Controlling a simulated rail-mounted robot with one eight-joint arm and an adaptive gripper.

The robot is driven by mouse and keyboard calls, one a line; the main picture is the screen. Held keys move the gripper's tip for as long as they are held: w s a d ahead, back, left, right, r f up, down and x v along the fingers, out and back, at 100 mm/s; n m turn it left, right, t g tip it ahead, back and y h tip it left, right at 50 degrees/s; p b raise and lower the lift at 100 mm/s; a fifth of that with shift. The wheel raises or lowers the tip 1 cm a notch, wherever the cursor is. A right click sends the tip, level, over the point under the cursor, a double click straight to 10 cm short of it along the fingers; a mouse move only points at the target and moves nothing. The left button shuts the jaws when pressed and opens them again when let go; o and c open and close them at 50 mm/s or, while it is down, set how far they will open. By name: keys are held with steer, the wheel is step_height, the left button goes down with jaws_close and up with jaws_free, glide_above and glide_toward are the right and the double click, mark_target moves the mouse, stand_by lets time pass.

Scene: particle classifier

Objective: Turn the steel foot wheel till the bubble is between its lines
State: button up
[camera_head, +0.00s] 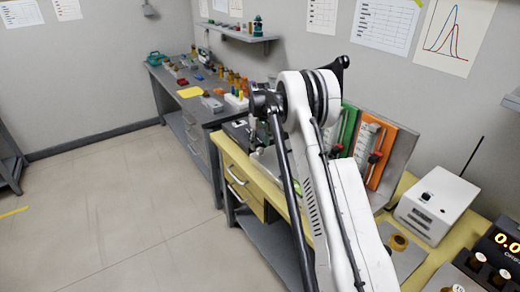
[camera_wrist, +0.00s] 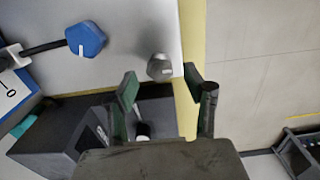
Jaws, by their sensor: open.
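In the wrist view a grey steel foot wheel (camera_wrist: 159,67) with a pale mark sits near the edge of a light grey plate (camera_wrist: 135,40). My gripper (camera_wrist: 160,80) is open. Its two dark green fingers stand apart, one to the left and one to the right of the wheel, with their tips slightly short of it in the picture. Nothing is held. I cannot tell the height gap. A blue knob (camera_wrist: 86,39) on a dark rod lies to the left. I cannot make out the bubble or its lines. In the head view my arm hides the wheel.
The yellow bench (camera_head: 236,158) has an orange panel (camera_head: 375,150), a green panel (camera_head: 348,130) and a white box (camera_head: 436,203) on it. A grey bench (camera_head: 180,88) with small items stands beyond. Open floor (camera_wrist: 262,65) lies right of the bench edge in the wrist view.

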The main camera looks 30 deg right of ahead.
mark_target(260, 149)
steer(key=shift+f, duration=1.5)
steer(key=c, duration=1.1)
